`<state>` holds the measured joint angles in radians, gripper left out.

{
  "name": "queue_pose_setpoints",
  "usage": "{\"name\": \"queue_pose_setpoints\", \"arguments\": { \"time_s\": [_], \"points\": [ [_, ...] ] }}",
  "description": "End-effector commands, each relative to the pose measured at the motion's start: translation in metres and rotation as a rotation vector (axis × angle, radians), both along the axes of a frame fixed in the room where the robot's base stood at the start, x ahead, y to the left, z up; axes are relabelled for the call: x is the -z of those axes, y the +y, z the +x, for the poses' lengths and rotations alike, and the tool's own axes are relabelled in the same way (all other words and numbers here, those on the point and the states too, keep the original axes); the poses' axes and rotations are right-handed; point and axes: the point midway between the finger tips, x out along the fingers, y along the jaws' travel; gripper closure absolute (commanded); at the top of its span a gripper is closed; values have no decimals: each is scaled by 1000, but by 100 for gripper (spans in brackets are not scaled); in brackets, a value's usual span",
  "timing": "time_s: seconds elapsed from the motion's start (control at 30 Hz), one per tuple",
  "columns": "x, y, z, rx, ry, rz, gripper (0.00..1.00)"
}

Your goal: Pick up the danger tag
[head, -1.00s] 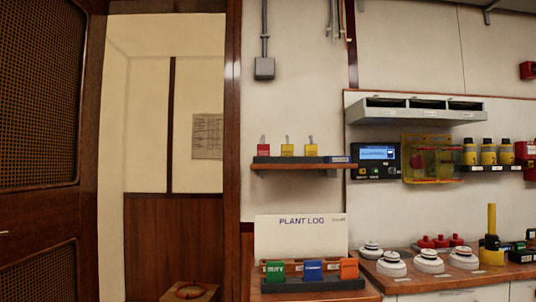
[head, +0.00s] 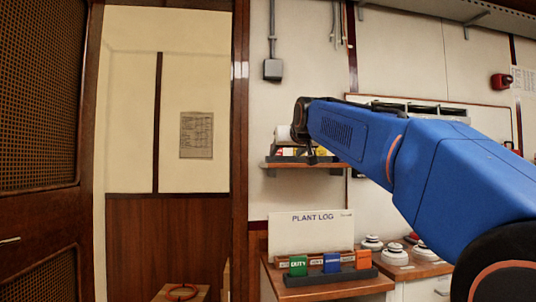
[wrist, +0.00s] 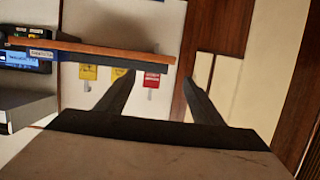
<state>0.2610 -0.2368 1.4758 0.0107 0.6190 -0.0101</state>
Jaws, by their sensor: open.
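A red tag (wrist: 152,79), which I take to be the danger tag, stands at the shelf in the wrist view; its lettering is too small to read. Two yellow tags (wrist: 88,72) are beside it, the nearer one partly behind a finger. My gripper (wrist: 167,65) is open and empty, its two dark fingers spread toward the shelf, with the red tag showing between them. The tags appear inverted in the wrist view. In the head view my arm hides most of the tags.
The wooden shelf (wrist: 110,52) holds the tags on a dark rail. Below it in the head view stand a Plant Log board (head: 310,232) and a rack of coloured blocks (head: 320,276). White round devices (head: 393,254) sit on the right cabinet.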

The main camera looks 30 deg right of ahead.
Motion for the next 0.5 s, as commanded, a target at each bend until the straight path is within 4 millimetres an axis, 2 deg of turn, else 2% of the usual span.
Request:
{"name": "queue_pose_setpoints", "arguments": {
  "time_s": [0.03,0.1,0.2,0.37,0.5],
  "points": [
    [-15,-7,7,8,-24,-7,39],
    [-31,-14,13,16,-52,-14,39],
    [-44,-20,18,24,-75,-20,39],
    [-47,-25,30,27,-85,-24,39],
    [-41,-32,53,26,-83,-23,39]
  ]
}}
